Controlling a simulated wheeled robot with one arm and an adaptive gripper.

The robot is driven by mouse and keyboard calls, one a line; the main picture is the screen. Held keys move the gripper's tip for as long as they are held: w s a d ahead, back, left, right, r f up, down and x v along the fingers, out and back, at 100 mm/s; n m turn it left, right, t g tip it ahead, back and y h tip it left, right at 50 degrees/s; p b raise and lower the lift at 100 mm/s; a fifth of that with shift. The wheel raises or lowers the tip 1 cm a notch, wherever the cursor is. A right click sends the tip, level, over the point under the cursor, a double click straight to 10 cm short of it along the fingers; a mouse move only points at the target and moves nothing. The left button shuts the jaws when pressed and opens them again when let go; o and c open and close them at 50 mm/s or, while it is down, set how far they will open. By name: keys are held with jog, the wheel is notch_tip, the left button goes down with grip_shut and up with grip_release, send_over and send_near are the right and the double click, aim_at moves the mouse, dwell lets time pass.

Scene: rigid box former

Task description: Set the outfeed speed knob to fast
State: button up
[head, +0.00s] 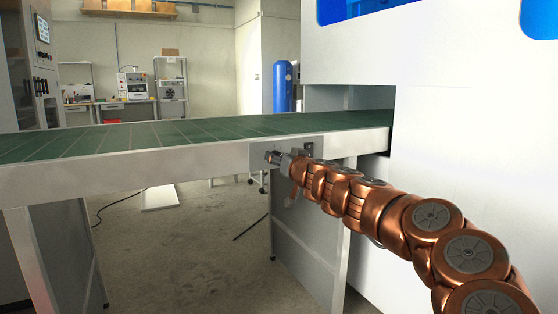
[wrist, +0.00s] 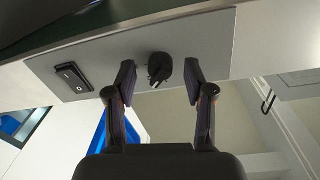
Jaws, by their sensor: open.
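The black outfeed speed knob (wrist: 159,67) sits on a grey control plate (wrist: 215,45) in the wrist view. Its pointer end shows, but I cannot read any speed marks around it. My gripper (wrist: 160,79) is open, with one finger on each side of the knob and a visible gap to it on both sides. In the head view my gripper (head: 283,160) is at the plate on the conveyor's side rail, and the knob is hidden behind it.
A black rocker switch (wrist: 72,77) is on the same plate, left of the knob in the wrist view. The green conveyor belt (head: 130,135) runs above the rail (head: 110,178). A white machine housing (head: 470,130) stands close on the right. The floor (head: 190,240) below is mostly open.

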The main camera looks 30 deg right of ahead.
jog(key=shift+w, duration=0.3)
grip_shut()
dwell(0.4)
